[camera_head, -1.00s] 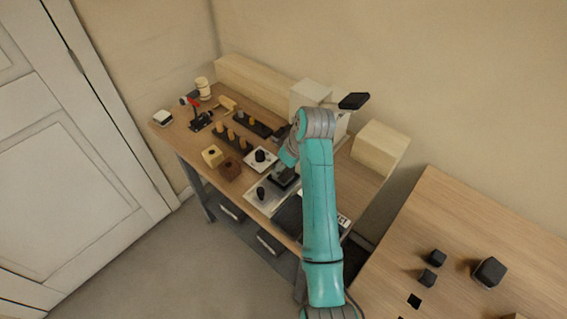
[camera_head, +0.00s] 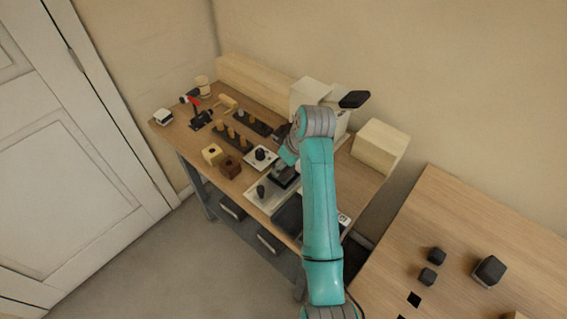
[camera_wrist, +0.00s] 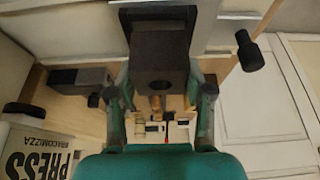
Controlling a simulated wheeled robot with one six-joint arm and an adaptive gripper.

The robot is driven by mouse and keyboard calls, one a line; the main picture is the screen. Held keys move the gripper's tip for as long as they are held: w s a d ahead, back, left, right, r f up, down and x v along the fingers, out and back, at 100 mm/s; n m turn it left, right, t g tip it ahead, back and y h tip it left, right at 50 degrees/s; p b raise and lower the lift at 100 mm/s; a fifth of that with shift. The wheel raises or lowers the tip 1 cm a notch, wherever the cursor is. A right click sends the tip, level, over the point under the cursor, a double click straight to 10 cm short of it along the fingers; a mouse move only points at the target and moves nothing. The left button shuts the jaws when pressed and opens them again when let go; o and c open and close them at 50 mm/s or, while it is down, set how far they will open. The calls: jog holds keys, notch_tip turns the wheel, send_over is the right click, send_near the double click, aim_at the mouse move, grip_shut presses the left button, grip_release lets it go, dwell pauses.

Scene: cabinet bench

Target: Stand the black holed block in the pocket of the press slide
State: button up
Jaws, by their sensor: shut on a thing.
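My gripper (camera_wrist: 161,112) is shut on the black holed block (camera_wrist: 160,50), with a finger on each side of it. The block's round hole faces the wrist camera. In the camera_head view my arm partly covers the gripper, and a dark block (camera_head: 283,178) shows below it over the pale press slide (camera_head: 262,201). The slide has a black knob (camera_head: 260,191), also seen at right in the wrist view (camera_wrist: 248,50). The pocket is hidden, so I cannot tell whether the block is in it or above it.
The pale press body (camera_head: 310,93) with a black lever pad (camera_head: 354,100) stands behind my arm. A light wooden block (camera_head: 212,155), a brown holed block (camera_head: 230,167) and a white plate with a black knob (camera_head: 261,158) lie left. Another table (camera_head: 450,220) holds several dark blocks.

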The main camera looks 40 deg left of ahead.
jog(key=shift+f, duration=1.05)
dwell(1.2)
jog(key=o, duration=1.2)
jog(key=shift+o, duration=0.2)
jog(key=shift+o, duration=0.7)
jog(key=shift+r, duration=0.1)
jog(key=shift+v, duration=3.45)
jog(key=shift+s, duration=0.1)
